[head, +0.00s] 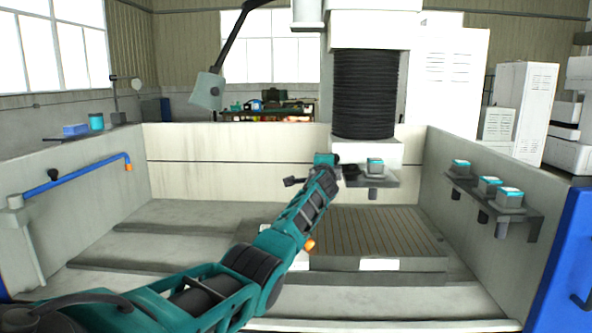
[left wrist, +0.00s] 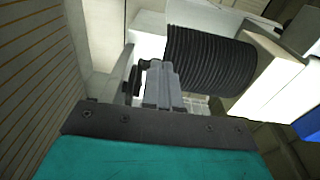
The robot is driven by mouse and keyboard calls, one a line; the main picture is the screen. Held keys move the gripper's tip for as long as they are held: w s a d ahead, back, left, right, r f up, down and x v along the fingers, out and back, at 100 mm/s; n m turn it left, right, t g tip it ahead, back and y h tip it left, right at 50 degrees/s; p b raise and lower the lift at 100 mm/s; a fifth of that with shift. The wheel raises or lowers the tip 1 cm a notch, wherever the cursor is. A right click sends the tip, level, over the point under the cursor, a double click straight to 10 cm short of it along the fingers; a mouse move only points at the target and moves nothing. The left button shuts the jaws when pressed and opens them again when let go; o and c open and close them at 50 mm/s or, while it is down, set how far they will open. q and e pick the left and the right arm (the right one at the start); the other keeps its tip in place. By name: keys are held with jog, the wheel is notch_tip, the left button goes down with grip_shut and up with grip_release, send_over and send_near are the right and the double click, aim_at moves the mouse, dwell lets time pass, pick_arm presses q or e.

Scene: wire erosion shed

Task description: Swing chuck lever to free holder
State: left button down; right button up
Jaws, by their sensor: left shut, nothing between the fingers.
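The chuck (head: 382,178) is a dark grey plate under the white machine head, with a teal-topped grey holder (head: 375,165) at it. A dark piece (head: 350,172), which looks like the chuck lever, lies close to my left gripper (head: 329,159). The arm reaches up from the lower left and hides part of this area. In the left wrist view the grey fingers of my left gripper (left wrist: 158,72) are shut and empty. A black piece (left wrist: 134,84), likely the lever, is right beside them. I cannot tell whether they touch. My right gripper is not in view.
Black bellows (head: 365,95) hang above the chuck. A shelf (head: 520,215) on the right tank wall carries several similar holders. A blue pipe (head: 75,180) runs along the left wall. The slatted worktable (head: 385,235) below is largely clear.

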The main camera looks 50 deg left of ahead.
pick_arm(q)
jog(key=s+a+p, duration=0.1)
jog(key=s+a, duration=0.1)
jog(key=s, duration=0.7)
jog(key=shift+s+p, duration=0.3)
jog(key=shift+s, duration=0.05)
jog(key=s+d+f+h, duration=0.4)
jog(key=d+f, duration=0.8)
jog(key=f, duration=0.2)
jog(key=s+d+f+h, duration=0.4)
jog(key=s+d+f, duration=0.1)
jog(key=d+f, duration=0.8)
jog(key=s+d+f+n+g+h, duration=0.1)
jog(key=s+d+f+n+h, duration=0.1)
jog(key=s+d, duration=0.6)
jog(key=s+d+f+n+g+h, duration=0.2)
jog(key=s+d+f+n, duration=0.3)
jog(key=s, duration=0.8)
jog(key=d+f+h, duration=0.1)
jog(key=d+f, duration=0.1)
jog(key=d, duration=0.2)
jog(key=shift+s+d+f+n, duration=0.2)
jog(key=shift+s+f+n, duration=0.1)
jog(key=shift+s, duration=0.05)
